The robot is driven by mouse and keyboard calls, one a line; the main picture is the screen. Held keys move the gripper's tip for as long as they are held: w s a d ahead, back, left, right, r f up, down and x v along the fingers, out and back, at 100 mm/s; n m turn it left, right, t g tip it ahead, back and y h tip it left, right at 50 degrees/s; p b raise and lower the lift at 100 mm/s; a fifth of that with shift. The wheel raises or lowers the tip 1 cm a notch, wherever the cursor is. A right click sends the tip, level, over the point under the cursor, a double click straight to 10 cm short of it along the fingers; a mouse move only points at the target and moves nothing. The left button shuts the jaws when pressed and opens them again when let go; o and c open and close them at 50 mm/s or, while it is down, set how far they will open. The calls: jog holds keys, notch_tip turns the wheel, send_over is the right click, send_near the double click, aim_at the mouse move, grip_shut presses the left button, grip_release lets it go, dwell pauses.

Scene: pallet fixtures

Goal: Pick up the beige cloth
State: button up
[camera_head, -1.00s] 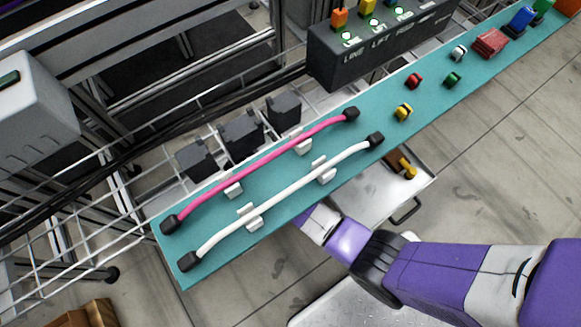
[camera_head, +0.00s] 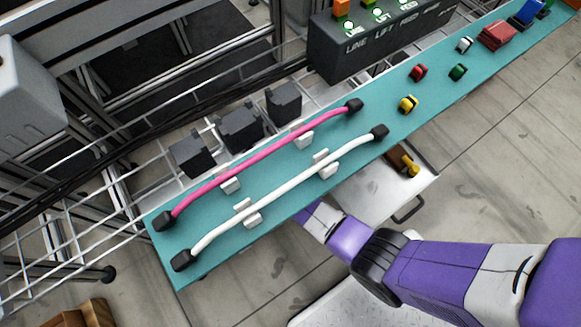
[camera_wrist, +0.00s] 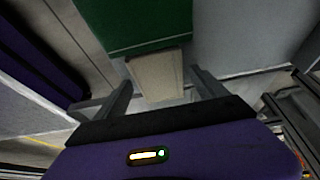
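In the wrist view a beige, flat-faced piece (camera_wrist: 157,72), which looks like the beige cloth, lies ahead between the fingers, just below a dark green panel (camera_wrist: 135,22). My gripper (camera_wrist: 160,80) is open, with one finger on each side of the beige piece. A gap shows between the piece and each finger; I cannot tell how far ahead it is. In the head view my gripper is hidden under the teal bench top (camera_head: 240,215), and I see no beige cloth there.
A pink cable (camera_head: 262,152) and a white cable (camera_head: 290,191) lie in clips on the bench. A dark control box (camera_head: 375,45) stands behind. A metal tray (camera_head: 375,198) sits below the front edge. In the wrist view grey surfaces stand close on both sides.

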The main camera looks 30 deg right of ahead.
jog(key=c, duration=1.3)
jog(key=shift+o, duration=0.2)
jog(key=shift+r, duration=0.15)
jog(key=shift+r, duration=0.3)
notch_tip(320, 180, up, 3)
jog(key=shift+r+p, duration=0.15)
jog(key=shift+p, duration=1.1)
jog(key=s+p, duration=0.4)
jog(key=s, duration=1.4)
jog(key=shift+f+p, duration=0.2)
jog(key=shift+p, duration=0.1)
